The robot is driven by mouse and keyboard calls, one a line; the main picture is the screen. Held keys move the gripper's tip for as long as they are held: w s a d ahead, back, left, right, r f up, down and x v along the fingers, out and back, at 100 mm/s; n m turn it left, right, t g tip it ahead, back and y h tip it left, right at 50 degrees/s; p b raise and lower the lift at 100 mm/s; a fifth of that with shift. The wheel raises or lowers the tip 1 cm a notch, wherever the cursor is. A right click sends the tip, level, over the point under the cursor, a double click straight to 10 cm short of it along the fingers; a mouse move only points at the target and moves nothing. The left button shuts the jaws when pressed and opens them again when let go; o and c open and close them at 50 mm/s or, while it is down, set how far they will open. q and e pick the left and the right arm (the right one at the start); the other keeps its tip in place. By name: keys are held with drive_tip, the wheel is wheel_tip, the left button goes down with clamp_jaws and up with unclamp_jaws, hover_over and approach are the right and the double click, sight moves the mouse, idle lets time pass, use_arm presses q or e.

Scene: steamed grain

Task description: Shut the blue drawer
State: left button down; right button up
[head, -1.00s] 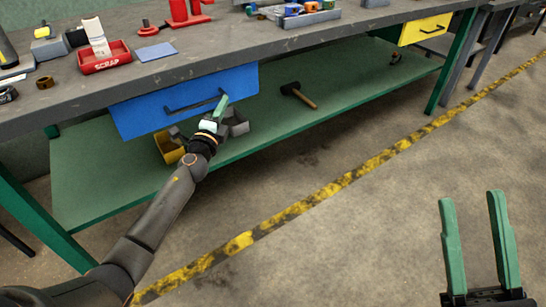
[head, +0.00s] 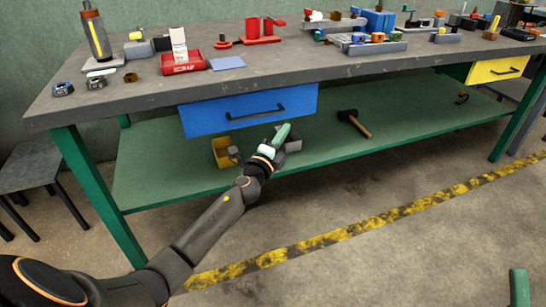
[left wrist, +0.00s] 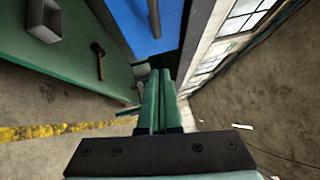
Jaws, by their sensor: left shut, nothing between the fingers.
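The blue drawer (head: 205,121) hangs under the workbench top in the head view, with a dark bar handle (head: 255,113) across its front. Its front sits close under the bench edge; I cannot tell how far it stands out. The drawer also fills the top middle of the left wrist view (left wrist: 140,28). My left gripper (head: 283,131) is shut and empty, its green fingers pointing up just below the drawer front's right part. The fingers lie together in the left wrist view (left wrist: 158,78). Of my right gripper, one green finger (head: 518,288) shows at the lower right edge.
The workbench top (head: 330,80) carries a red scrap bin (head: 183,68) and several tools and parts. The green lower shelf (head: 160,185) holds a yellow bin (head: 222,152) and a hammer (head: 354,124). A yellow drawer (head: 490,71) is at right. A stool (head: 40,172) stands left.

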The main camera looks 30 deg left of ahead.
use_arm(q)
drive_tip(key=s+f, duration=0.1)
drive_tip(key=s, duration=0.7)
drive_tip(key=shift+s+d, duration=0.15)
drive_tip(key=shift+d, duration=0.15)
drive_tip(key=shift+f, duration=0.1)
